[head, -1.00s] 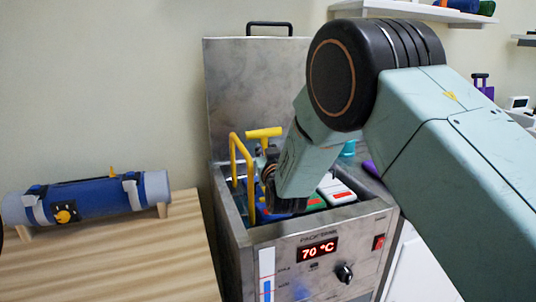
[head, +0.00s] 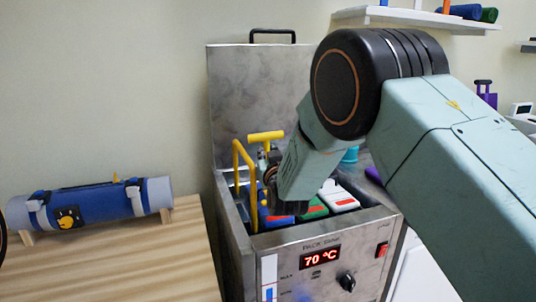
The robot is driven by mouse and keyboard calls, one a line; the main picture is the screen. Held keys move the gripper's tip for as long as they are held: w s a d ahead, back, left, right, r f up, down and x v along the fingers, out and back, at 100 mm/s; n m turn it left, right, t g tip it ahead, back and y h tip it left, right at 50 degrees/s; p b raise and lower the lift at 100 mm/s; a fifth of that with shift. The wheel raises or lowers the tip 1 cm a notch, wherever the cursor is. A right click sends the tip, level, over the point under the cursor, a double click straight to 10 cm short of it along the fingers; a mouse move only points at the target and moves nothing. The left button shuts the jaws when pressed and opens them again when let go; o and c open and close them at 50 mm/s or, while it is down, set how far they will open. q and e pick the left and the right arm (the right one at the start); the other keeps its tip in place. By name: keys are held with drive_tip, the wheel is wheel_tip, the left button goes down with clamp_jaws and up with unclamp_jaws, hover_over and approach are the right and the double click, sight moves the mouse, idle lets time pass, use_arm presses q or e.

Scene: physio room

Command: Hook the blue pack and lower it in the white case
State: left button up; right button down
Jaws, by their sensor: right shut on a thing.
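A steel heated tank (head: 330,236) with a raised lid stands in the middle, its display reading 70 °C. Inside it are a blue pack (head: 277,217), a green pack (head: 312,209) and a white pack (head: 338,195), the coloured ones with red marks. My right gripper (head: 270,180) is low in the tank's opening, shut just below a yellow T-shaped handle (head: 265,136). This looks like the hook tool's grip; its lower end is hidden. Whether it touches the blue pack cannot be seen. I cannot make out a white case.
A yellow bent rod (head: 250,180) rises at the tank's left side. A wooden table (head: 140,262) on the left bears a blue-and-grey roll (head: 95,203) on supports; its front is clear. A white shelf (head: 420,17) hangs at the upper right.

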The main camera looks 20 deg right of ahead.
drive_tip(key=shift+r+p, duration=0.55)
drive_tip(key=shift+r, duration=0.3)
